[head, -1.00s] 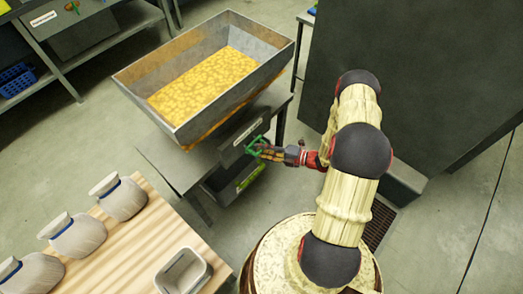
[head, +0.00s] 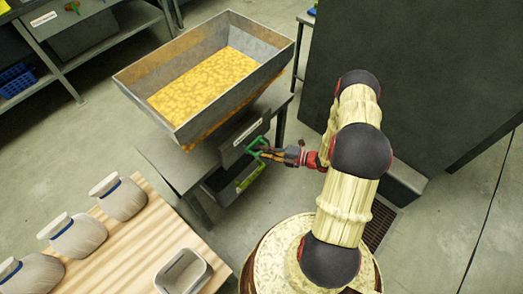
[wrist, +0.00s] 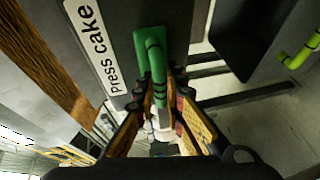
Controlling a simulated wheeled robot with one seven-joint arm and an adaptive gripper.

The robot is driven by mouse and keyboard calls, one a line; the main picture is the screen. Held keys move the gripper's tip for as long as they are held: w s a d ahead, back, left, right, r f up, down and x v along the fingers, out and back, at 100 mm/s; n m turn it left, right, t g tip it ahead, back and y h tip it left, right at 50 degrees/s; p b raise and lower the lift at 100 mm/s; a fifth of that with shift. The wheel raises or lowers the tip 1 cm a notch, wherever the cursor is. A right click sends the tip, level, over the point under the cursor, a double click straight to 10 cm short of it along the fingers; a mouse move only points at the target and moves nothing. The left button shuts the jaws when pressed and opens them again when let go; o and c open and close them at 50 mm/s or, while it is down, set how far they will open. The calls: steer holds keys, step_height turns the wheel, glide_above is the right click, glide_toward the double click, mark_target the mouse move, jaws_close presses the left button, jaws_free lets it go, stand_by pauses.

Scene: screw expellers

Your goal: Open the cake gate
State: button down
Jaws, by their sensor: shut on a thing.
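The cake gate (head: 243,138) is a dark grey plate below the hopper, with a white label that reads "press cake" (wrist: 97,45) in the wrist view. Its green handle (head: 256,143) stands out from the plate; in the wrist view the handle (wrist: 151,48) runs down between the fingers. My gripper (head: 263,151) is shut on the green handle, with one finger on each side in the wrist view (wrist: 160,100). The fingers hide the handle's lower end.
The hopper (head: 135,78) holds yellow material above the gate. A dark bin (head: 217,190) with a yellow-green handle sits below it. A dark cabinet (head: 430,60) stands at the right.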

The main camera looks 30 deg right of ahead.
steer(key=s, duration=0.1)
steer(key=s+d+p, duration=0.1)
steer(key=s, duration=0.3)
steer(key=shift+d+p, duration=0.4)
steer(key=c, duration=1.8)
jaws_free()
steer(key=shift+c, duration=0.2)
